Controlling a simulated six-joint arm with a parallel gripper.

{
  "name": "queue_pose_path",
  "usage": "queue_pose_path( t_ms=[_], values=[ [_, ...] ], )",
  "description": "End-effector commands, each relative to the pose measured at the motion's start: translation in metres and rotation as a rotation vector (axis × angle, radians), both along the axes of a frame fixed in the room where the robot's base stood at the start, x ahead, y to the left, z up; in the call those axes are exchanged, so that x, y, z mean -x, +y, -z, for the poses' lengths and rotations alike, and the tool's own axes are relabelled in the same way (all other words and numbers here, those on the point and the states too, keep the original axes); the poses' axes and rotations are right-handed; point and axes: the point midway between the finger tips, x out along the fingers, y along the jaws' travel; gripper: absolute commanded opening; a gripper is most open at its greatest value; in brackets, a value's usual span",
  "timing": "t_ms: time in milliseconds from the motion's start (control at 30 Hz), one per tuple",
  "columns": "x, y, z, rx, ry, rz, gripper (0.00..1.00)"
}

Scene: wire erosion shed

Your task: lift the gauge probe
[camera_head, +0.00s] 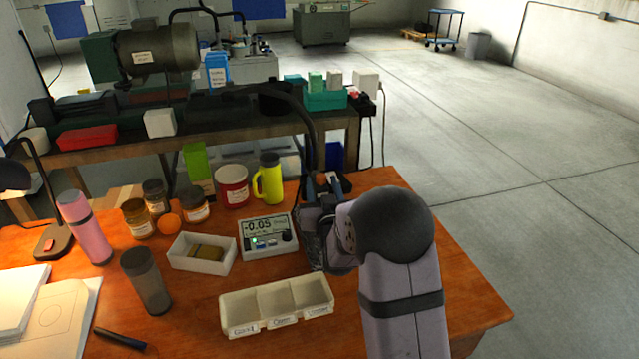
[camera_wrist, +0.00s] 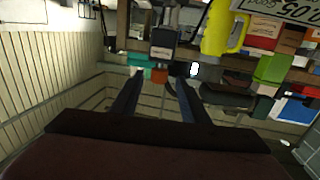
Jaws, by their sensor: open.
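I cannot single out the gauge probe in either view. The gauge box (camera_head: 267,235), with a display reading -0.05, sits on the orange-brown table; part of its display also shows at the top right of the wrist view (camera_wrist: 290,10). My gripper (camera_head: 327,185) is to the right of the gauge box, near the table's back edge, partly hidden by my arm. In the wrist view its two fingers (camera_wrist: 158,92) stand apart with nothing seen held between them. A small grey block (camera_wrist: 165,42) shows beyond the fingertips; I cannot tell what it is.
A three-part tray (camera_head: 277,305) lies in front, a white box (camera_head: 202,253) left. A black curved tube (camera_head: 305,115) rises behind the gripper. The table's right end is bare.

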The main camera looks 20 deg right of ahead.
Motion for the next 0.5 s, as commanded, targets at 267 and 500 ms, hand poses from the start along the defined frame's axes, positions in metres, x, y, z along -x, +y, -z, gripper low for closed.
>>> queue_pose_path(
  t_ms=[267,500],
  values=[
    [-0.003,-0.003,-0.001,0.006,-0.039,0.006,0.41],
    [-0.016,-0.004,-0.001,0.006,-0.038,0.006,0.41]
  ],
)
